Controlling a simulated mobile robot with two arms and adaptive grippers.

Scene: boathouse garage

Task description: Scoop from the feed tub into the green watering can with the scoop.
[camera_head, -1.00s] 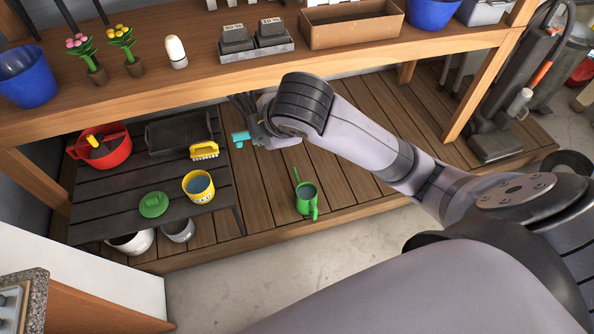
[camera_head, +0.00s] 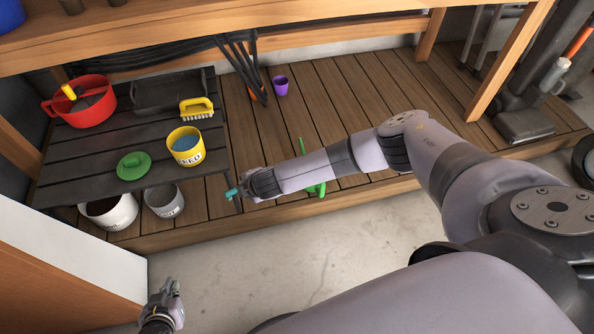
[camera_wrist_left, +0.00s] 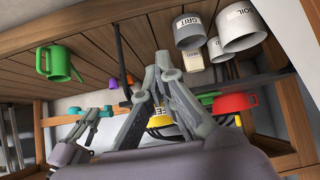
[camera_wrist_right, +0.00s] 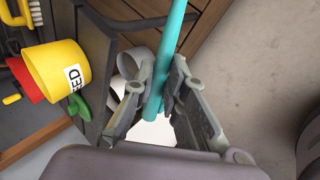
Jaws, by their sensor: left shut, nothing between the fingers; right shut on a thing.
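The yellow feed tub (camera_head: 185,150) stands on the dark slatted bench with bluish contents; it also shows in the right wrist view (camera_wrist_right: 65,65). The green watering can (camera_head: 321,190) is on the wooden deck, mostly hidden behind my right arm; the left wrist view shows it whole (camera_wrist_left: 58,62). My right gripper (camera_head: 241,190) is shut on the teal scoop (camera_head: 231,194), beside the bench's front right corner, below and right of the tub. The scoop's handle (camera_wrist_right: 173,35) crosses between its fingers; its far end is cut off. My left gripper (camera_head: 172,292) is shut and empty, low at the left.
The bench (camera_head: 75,150) also holds a red tub (camera_head: 98,112), a black tray (camera_head: 150,103), a yellow brush (camera_head: 197,112) and a green lid (camera_head: 133,165). White (camera_head: 117,213) and grey (camera_head: 168,204) buckets stand under its front edge. A purple cup (camera_head: 281,87) is farther back.

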